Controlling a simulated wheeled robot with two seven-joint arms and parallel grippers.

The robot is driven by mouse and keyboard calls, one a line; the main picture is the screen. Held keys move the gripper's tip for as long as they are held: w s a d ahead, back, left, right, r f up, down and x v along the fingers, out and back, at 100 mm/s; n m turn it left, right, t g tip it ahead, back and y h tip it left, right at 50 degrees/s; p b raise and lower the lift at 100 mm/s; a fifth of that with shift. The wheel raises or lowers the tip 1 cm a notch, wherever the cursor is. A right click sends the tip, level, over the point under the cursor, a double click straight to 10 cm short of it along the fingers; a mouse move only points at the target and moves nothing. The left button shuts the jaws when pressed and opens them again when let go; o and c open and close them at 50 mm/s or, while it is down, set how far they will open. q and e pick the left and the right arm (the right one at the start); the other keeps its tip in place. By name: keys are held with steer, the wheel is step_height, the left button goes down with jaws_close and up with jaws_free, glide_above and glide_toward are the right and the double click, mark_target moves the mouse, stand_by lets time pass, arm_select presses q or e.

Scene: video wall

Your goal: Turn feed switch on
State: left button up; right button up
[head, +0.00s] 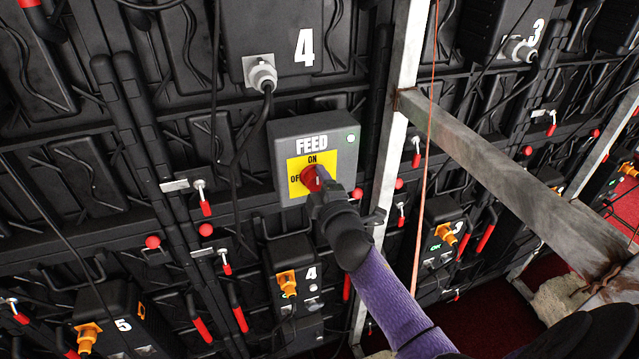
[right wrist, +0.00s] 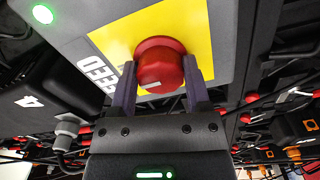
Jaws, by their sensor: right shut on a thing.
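The feed switch is a red round knob (head: 309,178) on a yellow plate marked ON at the top and OFF at the left, set in a grey FEED box (head: 342,166). My right gripper (head: 317,182) reaches up from below right and covers part of the knob and plate. In the right wrist view the red knob (right wrist: 160,62) sits between the two fingers of my right gripper (right wrist: 160,85), which is shut on its sides. A white mark shows on the knob; which label it points to is unclear. My left gripper is out of view.
A small light (head: 350,138) at the box's upper right corner glows pale green. A grey metal beam (head: 520,185) and a pale upright post (head: 392,130) stand to the right of the box. A cable plug (head: 262,74) hangs above it.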

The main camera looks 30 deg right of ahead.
steer(key=shift+m, duration=0.3)
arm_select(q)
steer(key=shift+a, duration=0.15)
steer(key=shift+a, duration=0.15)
arm_select(e)
steer(key=o, duration=1.3)
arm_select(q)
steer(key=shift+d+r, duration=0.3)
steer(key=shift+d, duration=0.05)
arm_select(e)
steer(key=v, duration=1)
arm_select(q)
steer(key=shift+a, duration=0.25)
